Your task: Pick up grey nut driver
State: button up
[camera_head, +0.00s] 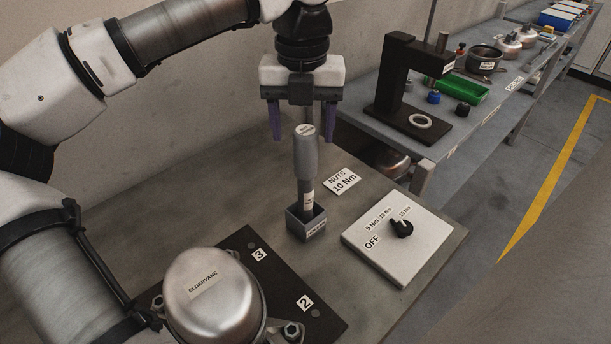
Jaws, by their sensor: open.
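The grey nut driver (306,162) stands upright in a small grey square holder (306,223) on the table. Its thick grey handle points up and has a pale cap on top. My gripper (302,138) hangs above and around the top of the handle, pointing down, with its two purple fingers apart. In the picture the handle top shows between the fingertips. Whether the fingers are level with the handle in depth, or behind it, I cannot tell. No contact shows.
A white switch box (398,245) with a black knob stands right of the holder. A "NUTS 10 Nm" label (342,181) lies behind it. A silver compressor (213,300) sits on a dark plate in front. A bench (480,108) with a black stand (397,85) is at back right.

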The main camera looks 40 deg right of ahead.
aim_at(305, 147)
jog(key=shift+w+d+f+p, duration=0.1)
jog(key=shift+f+p, duration=0.2)
jog(key=shift+f, duration=0.55)
jog(key=shift+s+d+f+p, duration=0.15)
jog(key=shift+f+p, duration=0.1)
jog(key=shift+f, duration=0.65)
jog(key=shift+w+d+f+p, duration=0.15)
jog(key=shift+f+p, duration=0.15)
jog(key=shift+f, duration=0.55)
grip_shut()
jog(key=shift+r, duration=0.15)
